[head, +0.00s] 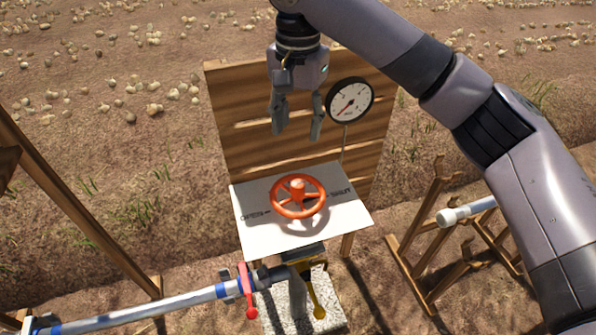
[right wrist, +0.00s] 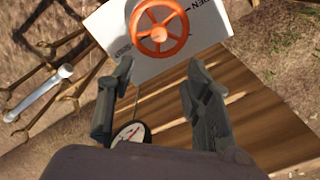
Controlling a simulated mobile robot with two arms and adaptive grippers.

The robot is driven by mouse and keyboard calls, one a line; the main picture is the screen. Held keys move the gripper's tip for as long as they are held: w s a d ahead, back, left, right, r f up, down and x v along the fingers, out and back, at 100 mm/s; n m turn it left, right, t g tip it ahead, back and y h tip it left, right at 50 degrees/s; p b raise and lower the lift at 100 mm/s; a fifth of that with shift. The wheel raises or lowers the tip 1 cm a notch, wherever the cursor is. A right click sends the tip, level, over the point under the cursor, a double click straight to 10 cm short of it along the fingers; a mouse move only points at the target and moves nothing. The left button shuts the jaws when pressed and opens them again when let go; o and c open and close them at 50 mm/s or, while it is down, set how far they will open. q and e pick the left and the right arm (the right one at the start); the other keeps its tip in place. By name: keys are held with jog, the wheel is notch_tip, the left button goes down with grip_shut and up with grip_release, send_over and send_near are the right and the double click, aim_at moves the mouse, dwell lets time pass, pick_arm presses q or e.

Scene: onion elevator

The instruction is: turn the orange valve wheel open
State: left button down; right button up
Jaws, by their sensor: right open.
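The orange valve wheel (head: 298,195) lies flat over a white plate (head: 262,232) marked OPEN on the left and SHUT on the right. It also shows in the right wrist view (right wrist: 159,28), at the top between and beyond the fingertips. My right gripper (head: 298,134) points down above and behind the wheel, in front of the wooden board. Its fingers are apart with nothing between them, and it does not touch the wheel. In the right wrist view the open fingers (right wrist: 158,72) also show. My left gripper is not in view.
A round pressure gauge (head: 349,101) is on the wooden board (head: 240,110), close to the right gripper. A pipe with a red lever (head: 247,290) and a yellow lever (head: 316,292) is below. A wooden rack (head: 428,250) with a white-ended pipe stands right.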

send_near(298, 183)
notch_tip(298, 183, down, 11)
jog(key=shift+r+p, duration=0.15)
jog(key=shift+p, duration=0.3)
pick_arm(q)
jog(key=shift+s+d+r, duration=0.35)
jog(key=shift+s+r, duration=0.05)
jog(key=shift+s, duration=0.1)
pick_arm(e)
jog(key=shift+c, duration=0.3)
jog(key=shift+c, duration=0.8)
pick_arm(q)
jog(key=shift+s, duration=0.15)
pick_arm(e)
grip_shut()
